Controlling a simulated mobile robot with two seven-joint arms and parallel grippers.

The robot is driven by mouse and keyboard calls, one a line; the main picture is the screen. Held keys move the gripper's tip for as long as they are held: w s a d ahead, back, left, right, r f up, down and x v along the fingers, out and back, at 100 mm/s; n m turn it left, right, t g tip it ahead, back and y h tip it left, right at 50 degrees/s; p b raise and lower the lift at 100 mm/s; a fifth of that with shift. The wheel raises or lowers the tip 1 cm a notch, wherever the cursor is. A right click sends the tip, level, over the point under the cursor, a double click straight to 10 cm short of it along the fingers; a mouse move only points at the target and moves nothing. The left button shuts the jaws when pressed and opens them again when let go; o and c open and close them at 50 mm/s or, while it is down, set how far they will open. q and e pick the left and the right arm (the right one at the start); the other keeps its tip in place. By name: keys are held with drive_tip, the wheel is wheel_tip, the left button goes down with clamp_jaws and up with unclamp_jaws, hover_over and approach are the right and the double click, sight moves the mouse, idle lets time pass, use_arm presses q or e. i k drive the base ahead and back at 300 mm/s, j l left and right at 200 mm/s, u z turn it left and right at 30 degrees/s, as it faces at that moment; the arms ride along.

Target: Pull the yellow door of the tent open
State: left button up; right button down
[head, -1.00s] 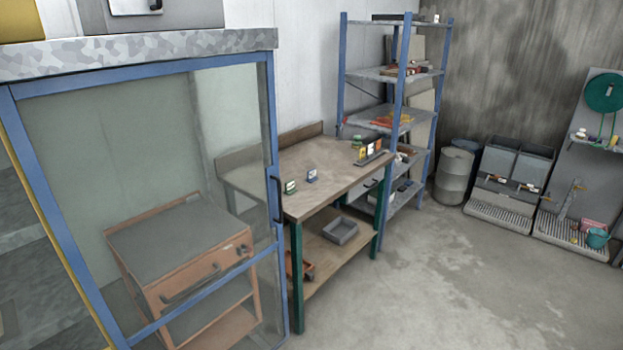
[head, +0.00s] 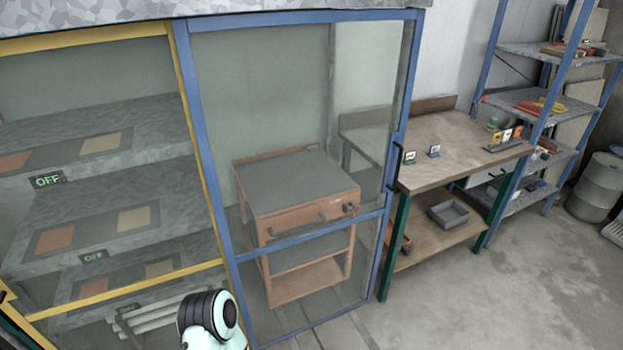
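The tent fills the left and middle of the head view. Its yellow door (head: 90,38) is at the left, with a yellow frame and a clear pane; its left side runs out of the picture. The yellow door's right edge lies beside the blue-framed door (head: 293,18), and it looks closed. I cannot make out a handle on the yellow door. The blue door has a dark handle (head: 393,164) on its right side. A white and black link of my own arm shows at the bottom, in front of the yellow door. Neither of my grippers is in view.
Behind the yellow door are grey shelves (head: 165,181) with "OFF" signs. An orange cart (head: 298,228) stands behind the blue door's pane. To the right are a workbench (head: 455,150), a blue rack (head: 495,50) and a barrel (head: 597,188). The concrete floor (head: 480,300) at lower right is clear.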

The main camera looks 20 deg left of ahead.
sight(9, 47)
drive_tip(key=u, duration=2.2)
drive_tip(key=i+j, duration=0.2)
drive_tip(key=j, duration=0.15)
drive_tip(key=i+j, duration=0.2)
drive_tip(key=j, duration=0.15)
drive_tip(key=i+j+z, duration=0.1)
drive_tip(key=j, duration=0.25)
drive_tip(key=i, duration=0.05)
